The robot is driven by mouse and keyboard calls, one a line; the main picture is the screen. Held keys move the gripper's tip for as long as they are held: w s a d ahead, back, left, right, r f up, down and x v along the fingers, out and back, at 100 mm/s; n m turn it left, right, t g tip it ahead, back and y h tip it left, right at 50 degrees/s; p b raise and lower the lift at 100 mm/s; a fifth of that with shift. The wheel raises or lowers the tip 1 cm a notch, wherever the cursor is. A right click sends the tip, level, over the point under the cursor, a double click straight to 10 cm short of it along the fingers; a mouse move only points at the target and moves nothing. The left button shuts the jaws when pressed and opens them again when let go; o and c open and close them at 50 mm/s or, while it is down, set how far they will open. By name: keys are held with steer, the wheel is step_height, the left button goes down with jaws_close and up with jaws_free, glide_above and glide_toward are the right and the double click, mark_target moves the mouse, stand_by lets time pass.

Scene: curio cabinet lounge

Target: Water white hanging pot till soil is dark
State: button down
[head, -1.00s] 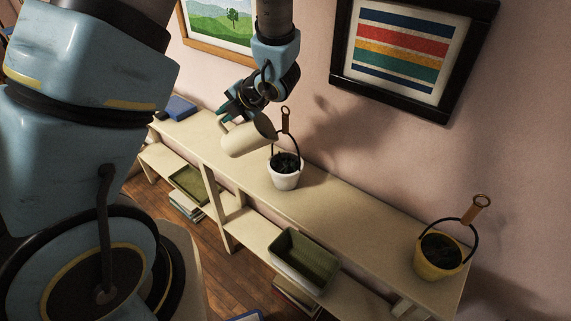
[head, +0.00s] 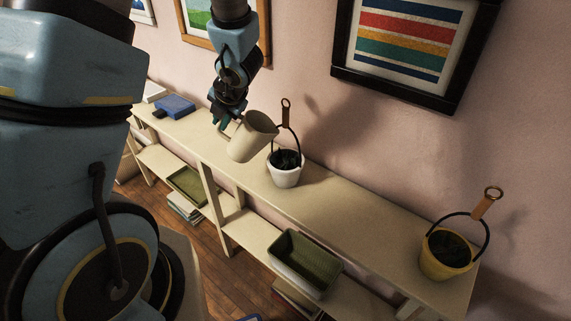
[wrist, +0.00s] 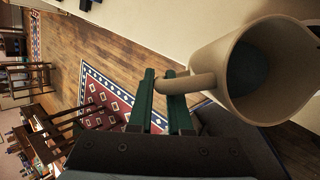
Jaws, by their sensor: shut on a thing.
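My gripper (head: 224,120) is shut on the handle of a cream jug (head: 252,141). In the wrist view my green fingers (wrist: 160,98) close around the handle, and the jug (wrist: 222,82) shows its open mouth with a blue-grey surface inside; I cannot tell whether that is water. In the head view the jug is tilted, its lip toward the white pot (head: 286,179), just left of and above it. The pot stands upright on the shelf top, with a looped dark hanger and dark leaves. Its soil looks dark, partly hidden by leaves and shade. No stream of water is visible.
The cream shelf unit (head: 350,220) runs along the wall. A yellow pot (head: 447,263) with a hanger stands at its right end, a blue box (head: 176,106) at its left. A green basket (head: 305,262) sits on the lower shelf. Shelf top between the pots is clear.

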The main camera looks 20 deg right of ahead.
step_height(320, 180, down, 6)
steer(key=g+h+b, duration=0.1)
steer(key=h+b, duration=0.1)
steer(key=b, duration=0.1)
steer(key=n+g+h+b, duration=0.1)
steer(key=h+b, duration=0.1)
steer(key=b, duration=0.1)
steer(key=shift+f+g+h, duration=0.15)
steer(key=shift+g+h, duration=0.25)
steer(key=shift+s+d+f+h, duration=0.1)
steer(key=shift+d+h, duration=0.15)
steer(key=shift+h, duration=0.05)
steer(key=w+a+r+p, duration=0.2)
steer(key=a+r+p, duration=0.2)
steer(key=shift+w+a, duration=0.15)
steer(key=shift+w, duration=0.15)
steer(key=shift+r, duration=0.1)
